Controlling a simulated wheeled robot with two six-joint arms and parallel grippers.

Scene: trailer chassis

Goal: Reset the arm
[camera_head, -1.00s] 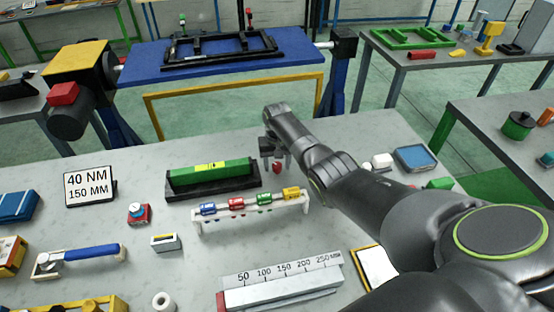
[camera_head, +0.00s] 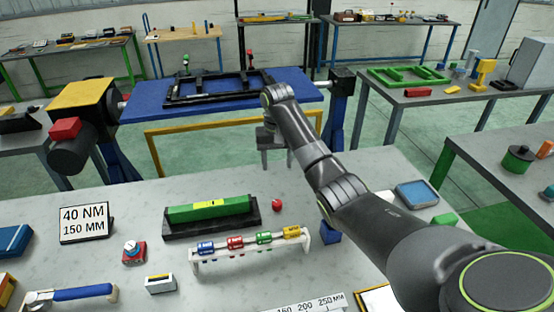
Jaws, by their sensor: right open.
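My right arm reaches in from the lower right of the head view. Its gripper (camera_head: 276,160) points down and is open and empty, above the far edge of the grey workbench (camera_head: 120,195). A small red ball-like part (camera_head: 277,205) lies on the bench below it, apart from the fingers. My left gripper is not in view.
A green block in a black cradle (camera_head: 210,211) and a white rack of coloured cylinders (camera_head: 250,243) stand on the bench. The sign (camera_head: 84,223) reads 40 NM, 150 MM. Behind is a blue table (camera_head: 150,100) bearing a black frame (camera_head: 215,90).

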